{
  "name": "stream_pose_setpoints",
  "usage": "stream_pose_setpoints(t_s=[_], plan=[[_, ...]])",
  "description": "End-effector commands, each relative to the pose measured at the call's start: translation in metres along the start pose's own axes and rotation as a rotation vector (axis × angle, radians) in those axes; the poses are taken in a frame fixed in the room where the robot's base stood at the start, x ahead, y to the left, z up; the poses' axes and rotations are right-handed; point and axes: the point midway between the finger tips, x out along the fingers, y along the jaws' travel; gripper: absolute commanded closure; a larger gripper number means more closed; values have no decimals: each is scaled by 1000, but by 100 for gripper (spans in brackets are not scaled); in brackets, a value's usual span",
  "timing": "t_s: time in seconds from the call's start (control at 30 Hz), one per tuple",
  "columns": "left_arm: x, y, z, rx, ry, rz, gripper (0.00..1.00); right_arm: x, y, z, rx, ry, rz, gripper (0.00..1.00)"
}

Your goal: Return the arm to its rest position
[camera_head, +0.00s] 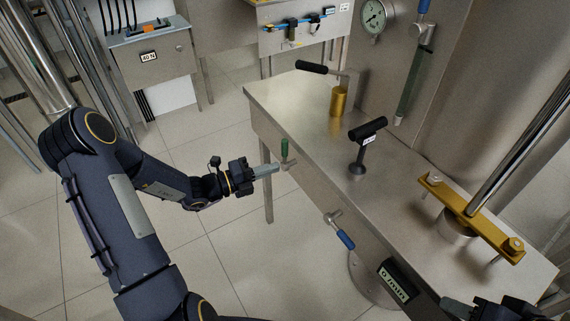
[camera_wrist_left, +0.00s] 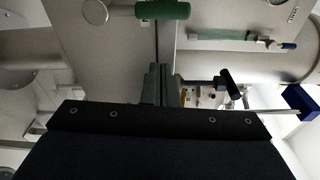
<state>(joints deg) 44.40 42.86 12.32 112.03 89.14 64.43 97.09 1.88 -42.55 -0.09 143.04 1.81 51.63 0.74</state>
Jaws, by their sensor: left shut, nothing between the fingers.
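My left arm comes in from the left of the head view. Its gripper (camera_head: 270,170) is shut and empty, beside the front side of the steel bench. A green-handled valve (camera_head: 285,150) on that side is just beyond the fingertips; I cannot tell from the head view whether they touch it. In the left wrist view the closed fingers (camera_wrist_left: 161,84) point at a steel surface, and the green handle (camera_wrist_left: 163,11) lies above them, apart from them.
The steel bench (camera_head: 300,92) carries a black-handled lever (camera_head: 368,130), a brass cylinder (camera_head: 338,101) and a yellow clamp bar (camera_head: 470,215). A blue-handled valve (camera_head: 343,237) and a display (camera_head: 397,281) are on its front. A grey box (camera_head: 155,58) stands behind. Open floor lies left of the bench.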

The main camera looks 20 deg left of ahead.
Motion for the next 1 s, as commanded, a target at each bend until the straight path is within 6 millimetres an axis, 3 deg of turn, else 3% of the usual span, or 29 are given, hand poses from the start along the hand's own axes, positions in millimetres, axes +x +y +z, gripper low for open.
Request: stream_pose_setpoints(t_s=[0.2,0.47,0.57,0.67,0.77,0.9,1.0], plan=[[-30,0,0,0,-1,0,100,2,1,1,0,0,0,60],[-36,0,-1,2,3,0,100,2,1,1,0,0,0,60],[-34,-10,-7,66,37,10,100,2,1,1,0,0,0,60],[-29,-35,-30,282,151,34,100,1,0,0,0,0,0,60],[-28,-68,-69,655,341,55,100,0,0,0,0,0,0,60],[-46,-104,-130,1277,648,34,100,0,0,0,0,0,0,60],[-68,-118,-163,1717,860,-22,100,-1,0,0,0,0,0,60]])
